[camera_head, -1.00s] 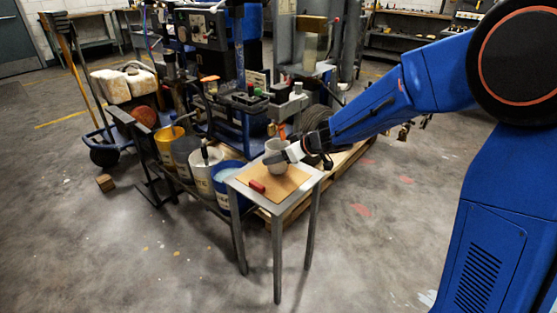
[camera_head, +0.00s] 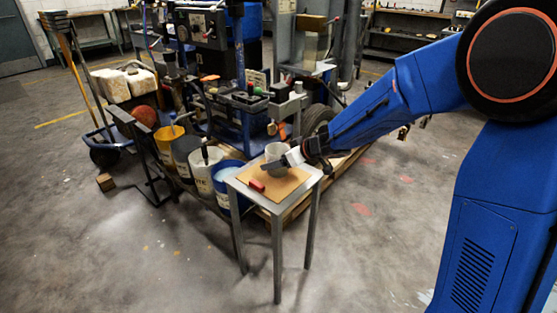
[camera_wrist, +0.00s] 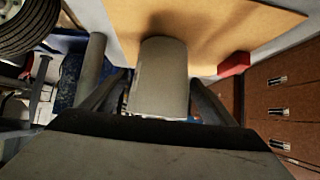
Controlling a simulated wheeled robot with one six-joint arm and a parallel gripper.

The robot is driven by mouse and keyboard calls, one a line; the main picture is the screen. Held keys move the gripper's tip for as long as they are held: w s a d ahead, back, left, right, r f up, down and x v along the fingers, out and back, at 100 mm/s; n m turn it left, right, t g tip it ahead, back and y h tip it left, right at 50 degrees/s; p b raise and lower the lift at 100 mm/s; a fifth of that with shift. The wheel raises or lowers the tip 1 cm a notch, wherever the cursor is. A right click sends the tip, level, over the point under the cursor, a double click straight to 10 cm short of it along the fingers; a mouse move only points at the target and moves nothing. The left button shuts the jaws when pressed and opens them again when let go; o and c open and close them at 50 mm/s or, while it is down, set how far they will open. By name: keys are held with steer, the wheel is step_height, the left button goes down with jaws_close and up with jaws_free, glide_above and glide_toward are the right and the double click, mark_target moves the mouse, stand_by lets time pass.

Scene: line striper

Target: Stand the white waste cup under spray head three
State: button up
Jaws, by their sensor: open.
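The white cup (camera_head: 275,152) stands upright on the brown board (camera_head: 285,187) of a small metal table. In the wrist view the cup (camera_wrist: 160,75) lies between the two dark fingers of my gripper (camera_wrist: 157,92). In the head view my gripper (camera_head: 277,163) is low at the cup's near side and hides part of it. My gripper is open, with the fingers on either side of the cup; I cannot tell whether either touches it. The striper's machinery (camera_head: 240,100) stands behind the table. I cannot make out which part is spray head three.
A small red object (camera_head: 257,185) lies on the board, also visible in the wrist view (camera_wrist: 234,63). Several paint buckets (camera_head: 200,178) stand left of the table. A wheel (camera_head: 318,120) and wooden pallet (camera_head: 345,163) are behind it. The floor in front is clear.

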steer(key=v, duration=1.2)
steer(key=shift+r, duration=0.15)
steer(key=d+r+m+t+h, duration=0.55)
steer(key=d+r, duration=0.35)
steer(key=d, duration=0.5)
steer(key=s+d+m+h, duration=0.35)
steer(key=s+d, duration=0.45)
steer(key=d, duration=0.3)
steer(key=s+d+f+m+g+h, duration=0.1)
steer(key=s+d+f+g+h, duration=0.2)
steer(key=s, duration=0.9)
steer(key=s+a+f+g+y, duration=0.1)
steer(key=s+f+g, duration=0.1)
steer(key=s, duration=0.5)
steer(key=s+a+f+g+y, duration=0.2)
steer(key=s+f, duration=0.1)
steer(key=s, duration=0.4)
steer(key=shift+f+y, duration=0.3)
steer(key=shift+f, duration=0.05)
